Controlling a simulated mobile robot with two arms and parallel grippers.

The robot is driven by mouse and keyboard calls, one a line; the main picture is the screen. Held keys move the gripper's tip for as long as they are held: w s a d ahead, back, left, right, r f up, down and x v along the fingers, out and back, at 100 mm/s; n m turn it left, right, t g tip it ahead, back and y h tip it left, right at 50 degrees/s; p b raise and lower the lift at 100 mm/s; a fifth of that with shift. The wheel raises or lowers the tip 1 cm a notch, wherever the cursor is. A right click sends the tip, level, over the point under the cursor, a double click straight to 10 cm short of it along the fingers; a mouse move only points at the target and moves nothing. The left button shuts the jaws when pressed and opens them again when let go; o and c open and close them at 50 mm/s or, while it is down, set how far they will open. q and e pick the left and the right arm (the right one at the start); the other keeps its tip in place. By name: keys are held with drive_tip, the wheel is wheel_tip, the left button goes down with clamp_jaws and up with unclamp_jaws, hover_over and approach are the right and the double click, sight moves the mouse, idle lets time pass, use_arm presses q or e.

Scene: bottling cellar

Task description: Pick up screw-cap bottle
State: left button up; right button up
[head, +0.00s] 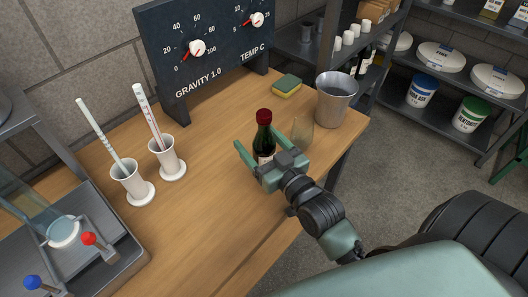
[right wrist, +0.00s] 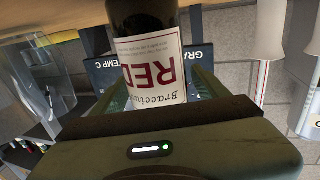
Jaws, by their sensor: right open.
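The screw-cap bottle (head: 263,136) is dark with a red cap and a white label, and stands upright on the wooden table (head: 215,170). My right gripper (head: 258,150) is open, with its fingers on either side of the bottle. In the right wrist view the bottle (right wrist: 150,60) fills the space in front of the palm, and its label reads "RED". I cannot tell whether the fingers touch it. The bottle's lower part is partly hidden by the gripper in the head view. My left gripper is not in view.
A clear glass (head: 302,132) stands just right of the bottle. A metal bucket (head: 335,100) and a yellow-green sponge (head: 287,86) are behind. Two white holders (head: 132,184) with thermometer-like sticks stand left. A gauge board (head: 205,50) stands at the back.

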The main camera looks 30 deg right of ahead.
clamp_jaws()
drive_tip(key=shift+r, duration=0.1)
drive_tip(key=shift+r, duration=0.45)
wheel_tip(320, 180, up, 19)
drive_tip(key=p, duration=0.8)
